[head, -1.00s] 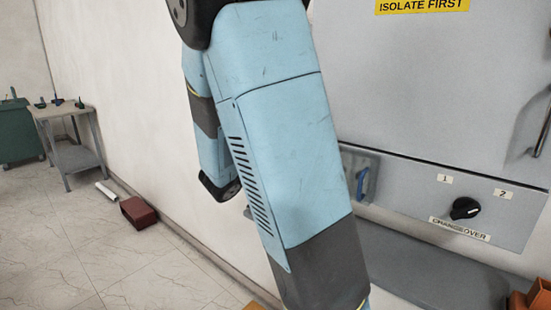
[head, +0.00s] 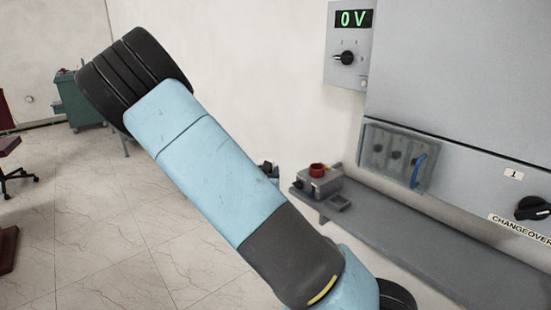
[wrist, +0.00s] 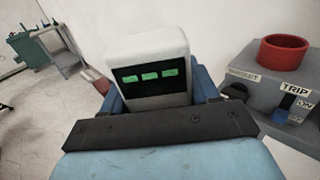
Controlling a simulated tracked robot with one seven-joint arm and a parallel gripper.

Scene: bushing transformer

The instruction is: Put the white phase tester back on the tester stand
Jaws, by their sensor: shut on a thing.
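The white phase tester (wrist: 149,62) shows upright in the wrist view, with several green lit windows on its dark display. My gripper (wrist: 158,128) is shut on it; its dark front edge hides the tester's lower part. Dark blue pieces (wrist: 201,84) flank the tester on both sides; I cannot tell whether they are fingers or a holder. In the head view my arm hides most of the gripper area. A grey side table (wrist: 65,52) stands far left in the wrist view. I cannot make out for sure which thing is the tester stand.
A panel above reads 0 V (head: 352,19). A green cabinet (head: 78,100) stands far back; floor at left is open.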

